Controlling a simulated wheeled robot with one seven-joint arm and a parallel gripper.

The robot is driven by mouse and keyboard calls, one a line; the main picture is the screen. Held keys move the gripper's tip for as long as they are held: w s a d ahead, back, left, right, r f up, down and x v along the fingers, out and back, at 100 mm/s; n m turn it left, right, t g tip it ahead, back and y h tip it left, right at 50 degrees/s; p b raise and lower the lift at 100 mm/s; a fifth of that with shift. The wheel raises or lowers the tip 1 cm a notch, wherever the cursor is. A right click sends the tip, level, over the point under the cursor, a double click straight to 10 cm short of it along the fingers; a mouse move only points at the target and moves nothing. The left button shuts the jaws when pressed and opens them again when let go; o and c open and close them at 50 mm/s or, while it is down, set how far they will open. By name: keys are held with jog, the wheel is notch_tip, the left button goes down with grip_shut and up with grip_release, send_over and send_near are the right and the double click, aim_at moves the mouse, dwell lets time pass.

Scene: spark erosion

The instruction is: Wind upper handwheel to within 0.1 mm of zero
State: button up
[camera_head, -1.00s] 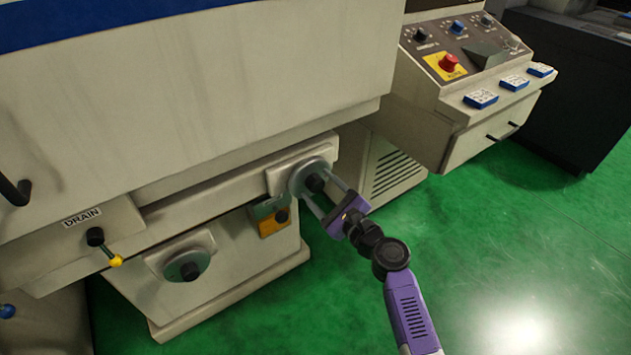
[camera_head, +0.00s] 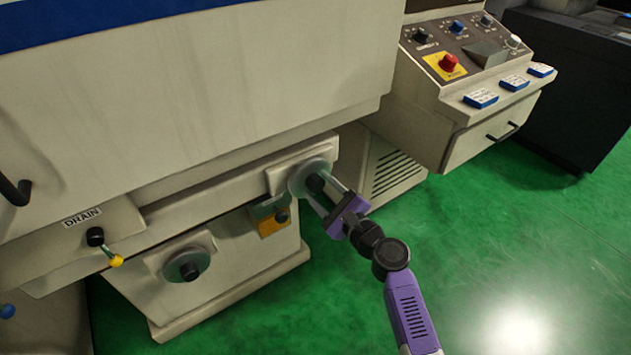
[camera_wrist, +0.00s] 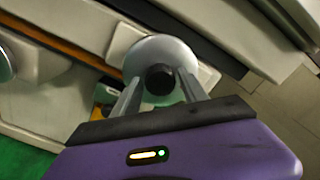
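The upper handwheel (camera_head: 305,173) is a grey disc with a dark hub on the machine's front, at the right end of the long ledge. It also shows in the wrist view (camera_wrist: 152,50), with its black hub between my fingers. My gripper (camera_head: 322,190) reaches it from the lower right. Its two grey fingers stand apart, one on each side of the hub, near the wheel's face. I cannot tell whether they touch the hub or the wheel. No scale reading is legible.
A lower handwheel (camera_head: 187,267) sits at the lower left. A yellow-tipped drain lever (camera_head: 112,250) is left of it. A small display box with an orange plate (camera_head: 271,215) is just below the upper wheel. A control panel (camera_head: 465,50) juts out at the upper right.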

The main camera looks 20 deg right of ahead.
jog(key=shift+o, duration=0.6)
jog(key=p+v, duration=0.1)
jog(key=v, duration=0.6)
jog(key=shift+s, duration=0.35)
jog(key=shift+d, duration=0.1)
dwell(0.4)
